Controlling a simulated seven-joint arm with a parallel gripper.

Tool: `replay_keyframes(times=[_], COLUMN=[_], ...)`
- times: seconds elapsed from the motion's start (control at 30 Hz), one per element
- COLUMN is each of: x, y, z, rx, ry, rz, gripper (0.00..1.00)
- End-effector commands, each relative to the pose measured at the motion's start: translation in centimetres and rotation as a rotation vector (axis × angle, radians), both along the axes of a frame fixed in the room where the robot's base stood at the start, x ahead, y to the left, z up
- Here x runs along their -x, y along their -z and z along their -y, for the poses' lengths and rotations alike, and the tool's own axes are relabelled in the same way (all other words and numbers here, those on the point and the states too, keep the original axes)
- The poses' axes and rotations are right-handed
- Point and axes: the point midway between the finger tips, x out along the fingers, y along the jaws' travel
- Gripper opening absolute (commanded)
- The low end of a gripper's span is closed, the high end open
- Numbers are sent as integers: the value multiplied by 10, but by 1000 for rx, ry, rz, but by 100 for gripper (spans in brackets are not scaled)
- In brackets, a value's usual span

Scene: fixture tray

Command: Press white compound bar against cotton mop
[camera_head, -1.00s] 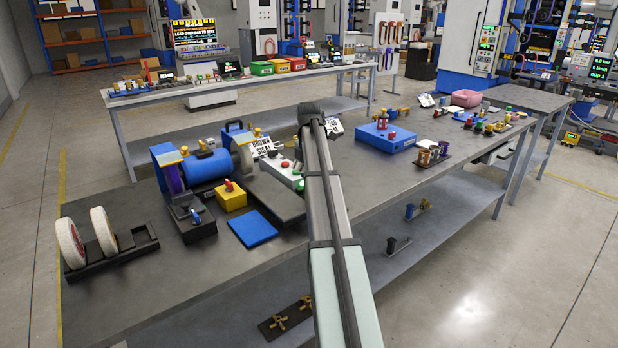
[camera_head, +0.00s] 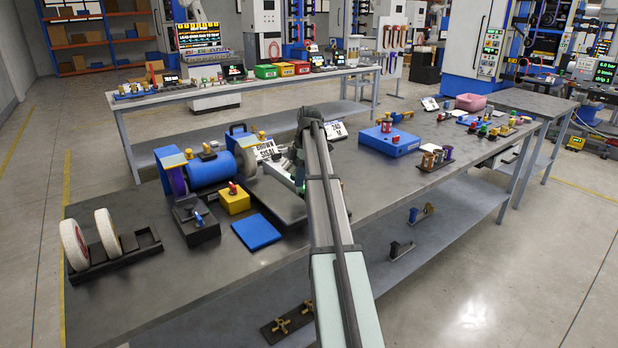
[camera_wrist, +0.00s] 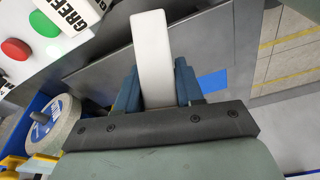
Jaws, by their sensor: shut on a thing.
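My gripper (camera_wrist: 157,68) is shut on a white bar in the wrist view. The white compound bar (camera_wrist: 152,45) sticks out beyond both dark blue fingers. A pale cotton mop (camera_wrist: 62,128) with a blue centre label is at the lower left of that view, apart from the bar. In the head view, a pale mop (camera_head: 246,161) sits on the right end of the blue motor (camera_head: 210,171). My gripper is left of my forearm there, right of this mop and mostly hidden by my arm.
A white control box with red (camera_wrist: 15,49) and green buttons and a sign are near the gripper. A yellow box (camera_head: 235,203), a blue pad (camera_head: 257,232) and a rack with two white wheels (camera_head: 107,233) stand in front.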

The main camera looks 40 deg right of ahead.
Motion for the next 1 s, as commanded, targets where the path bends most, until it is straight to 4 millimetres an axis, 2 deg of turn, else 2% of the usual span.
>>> replay_keyframes(times=[0.03,0.23,0.4,0.7,1.0], x=[-13,-47,-75,-109,-131], y=[-1,-9,-23,-53,-87], z=[-1,-19,-35,-51,-56], rx=[-43,-236,-410,-594,-693], ry=[50,296,555,884,1089], rz=[12,100,244,517,783], gripper=[0,0,0,0,0])
